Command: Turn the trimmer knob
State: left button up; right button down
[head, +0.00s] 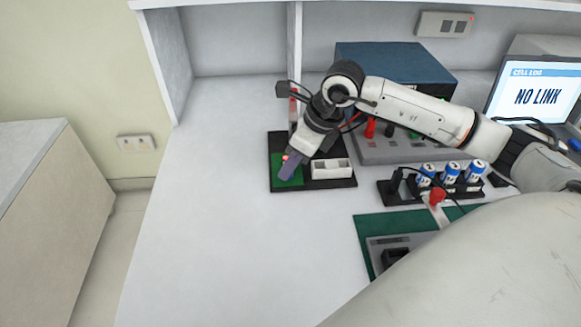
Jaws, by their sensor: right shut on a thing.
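A small green circuit board (279,180) sits on a black base plate (262,183) on the white bench. My right gripper (287,172) reaches down from the upper right, its fingers over the board. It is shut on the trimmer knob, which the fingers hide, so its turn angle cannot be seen. A small red-orange spot (285,158) shows on the board beside the fingers. My left gripper is not in view.
A grey-blue instrument (390,150) stands behind my right arm. A rack (405,192) holds blue-and-white cells. A monitor (537,95) reads "NO LINK". The bench's left part is clear.

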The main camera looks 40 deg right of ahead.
jog(key=shift+n, duration=0.3)
jog(key=c, duration=1.6)
grip_release()
jog(key=v, duration=1)
jog(key=shift+s+d+r, duration=0.1)
jog(key=shift+d, duration=0.05)
